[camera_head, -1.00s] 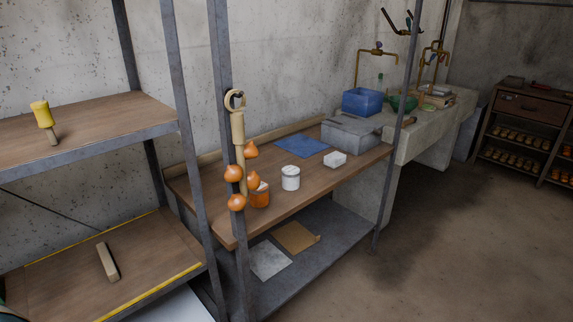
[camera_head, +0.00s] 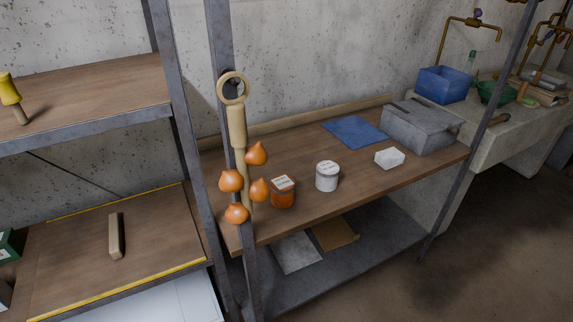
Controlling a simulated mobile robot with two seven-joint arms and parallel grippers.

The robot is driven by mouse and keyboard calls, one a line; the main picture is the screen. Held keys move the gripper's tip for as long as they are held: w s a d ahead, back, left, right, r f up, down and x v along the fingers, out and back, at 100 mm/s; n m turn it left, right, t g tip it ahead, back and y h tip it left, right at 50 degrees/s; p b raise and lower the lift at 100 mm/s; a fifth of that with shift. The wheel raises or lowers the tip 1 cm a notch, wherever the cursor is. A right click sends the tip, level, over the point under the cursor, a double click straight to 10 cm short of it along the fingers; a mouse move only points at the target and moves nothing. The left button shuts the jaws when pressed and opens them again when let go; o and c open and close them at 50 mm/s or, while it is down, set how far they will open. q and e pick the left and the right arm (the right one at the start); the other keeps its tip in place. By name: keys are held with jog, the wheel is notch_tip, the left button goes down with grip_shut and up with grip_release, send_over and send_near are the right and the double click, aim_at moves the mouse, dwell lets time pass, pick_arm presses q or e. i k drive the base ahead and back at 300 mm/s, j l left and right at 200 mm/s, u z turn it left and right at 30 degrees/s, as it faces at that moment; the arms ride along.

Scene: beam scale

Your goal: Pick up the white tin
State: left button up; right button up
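The white tin (camera_head: 327,176), a short cylinder with a grey lid and a pale label on top, stands upright on the wooden workbench (camera_head: 300,219). An orange jar (camera_head: 283,192) with a pale top stands just to its left, apart from it. A white block-like item (camera_head: 390,158) lies to its right. Neither of my grippers is in view.
A shelf unit (camera_head: 85,133) is at left; open floor (camera_head: 480,235) at right.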

aim_at(327, 171)
jog(key=i+l+u, duration=0.15)
jog(key=u, duration=0.2)
jog(key=i+l+u, duration=0.1)
jog(key=l+u, duration=0.2)
jog(key=i+l+u, duration=0.1)
jog(key=l+u, duration=0.55)
jog(key=l, duration=0.35)
